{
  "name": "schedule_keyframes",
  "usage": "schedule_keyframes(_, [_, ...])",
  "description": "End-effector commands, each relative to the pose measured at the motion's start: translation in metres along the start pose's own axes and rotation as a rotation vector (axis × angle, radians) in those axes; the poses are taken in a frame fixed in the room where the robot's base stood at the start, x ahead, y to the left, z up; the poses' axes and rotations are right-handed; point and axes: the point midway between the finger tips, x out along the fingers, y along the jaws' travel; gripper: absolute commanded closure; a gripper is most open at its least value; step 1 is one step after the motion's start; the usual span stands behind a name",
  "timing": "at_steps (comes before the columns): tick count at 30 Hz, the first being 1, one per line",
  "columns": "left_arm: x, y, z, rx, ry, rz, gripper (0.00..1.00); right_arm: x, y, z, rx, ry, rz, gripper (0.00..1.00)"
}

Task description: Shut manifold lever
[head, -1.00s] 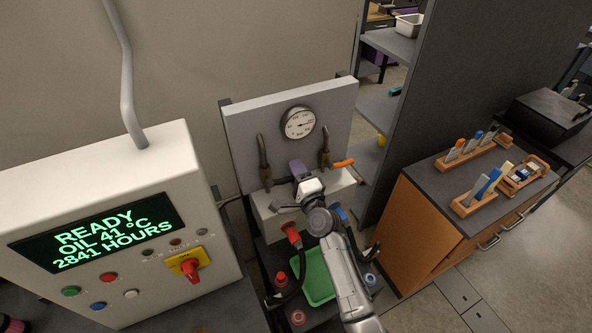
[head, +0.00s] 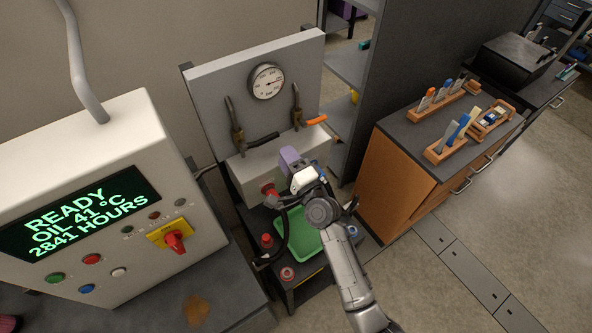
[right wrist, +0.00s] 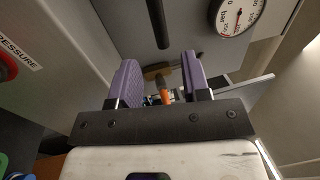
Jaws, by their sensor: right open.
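The manifold block (head: 245,168) is a pale box below a grey back panel with a round gauge (head: 267,81). Two brass valves rise from it. The left valve has a black lever (head: 264,138) and the right has an orange-ended lever (head: 316,120); both point right. My right gripper (head: 291,160) has purple fingers, is open and empty, and is in front of the block, below the levers in the picture. In the right wrist view the orange lever (right wrist: 165,97) shows beyond the gap between the spread fingers (right wrist: 160,78). My left gripper is out of view.
A green tray (head: 298,238) and red caps (head: 287,273) lie below the block. A control cabinet (head: 110,200) with a screen stands at left. A bench (head: 395,130) with tool racks and a shelf stand at right.

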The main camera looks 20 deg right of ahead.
Motion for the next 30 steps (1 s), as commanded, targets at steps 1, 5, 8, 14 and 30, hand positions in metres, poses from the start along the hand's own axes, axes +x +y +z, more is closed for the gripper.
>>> schedule_keyframes(1, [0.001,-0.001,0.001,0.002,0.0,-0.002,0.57,-0.01,0.001,0.0,-0.001,0.001,0.001,0.57])
schedule_keyframes(5, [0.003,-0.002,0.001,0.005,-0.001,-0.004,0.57,-0.027,0.001,0.0,-0.001,0.001,0.001,0.57])
schedule_keyframes(8, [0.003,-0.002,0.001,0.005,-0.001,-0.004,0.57,-0.036,0.001,0.0,-0.001,0.0,0.001,0.57])
schedule_keyframes(14, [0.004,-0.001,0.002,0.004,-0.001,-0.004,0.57,-0.043,0.0,0.0,-0.001,0.0,0.001,0.57])
schedule_keyframes(30, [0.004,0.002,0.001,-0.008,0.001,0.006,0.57,-0.044,0.0,0.0,0.0,0.0,0.0,0.57])
